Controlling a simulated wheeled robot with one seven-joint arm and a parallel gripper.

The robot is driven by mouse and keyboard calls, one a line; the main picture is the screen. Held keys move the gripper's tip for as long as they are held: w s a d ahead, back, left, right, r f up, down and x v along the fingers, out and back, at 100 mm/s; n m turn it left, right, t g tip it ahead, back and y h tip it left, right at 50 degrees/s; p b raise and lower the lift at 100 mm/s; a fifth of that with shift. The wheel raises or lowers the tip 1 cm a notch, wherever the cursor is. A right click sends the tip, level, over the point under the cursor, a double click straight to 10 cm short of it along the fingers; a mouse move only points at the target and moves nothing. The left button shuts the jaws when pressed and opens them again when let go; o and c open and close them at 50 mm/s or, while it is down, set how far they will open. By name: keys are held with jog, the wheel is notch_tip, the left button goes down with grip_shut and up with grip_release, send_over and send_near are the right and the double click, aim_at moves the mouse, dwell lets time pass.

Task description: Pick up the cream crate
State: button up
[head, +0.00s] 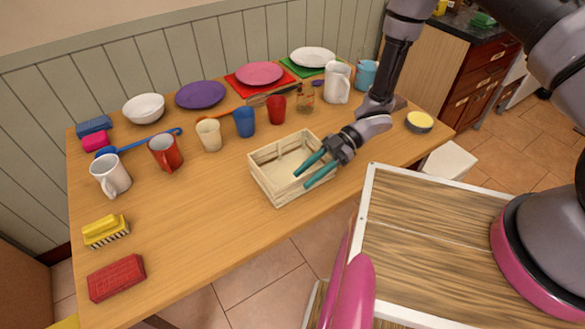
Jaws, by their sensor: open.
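The cream crate (280,196) is an open, slatted box near the front edge of the wooden table, right of its middle. It looks empty, though my gripper hides part of its inside and right wall. My gripper (300,178) comes in from the right with two teal fingers that are apart. The fingers overlap the crate's opening and right side in the picture. I cannot tell whether they are above the rim or touch it. Nothing is between the fingers.
Behind the crate stand a blue cup (244,122), a red cup (276,109) and a cream cup (208,134). A red mug (165,153) and white mug (111,176) stand left. A yellow brush (105,231) and red block (116,278) lie front left. The table (200,220) is bare left of the crate.

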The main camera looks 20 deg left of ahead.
grip_shut()
dwell(1.4)
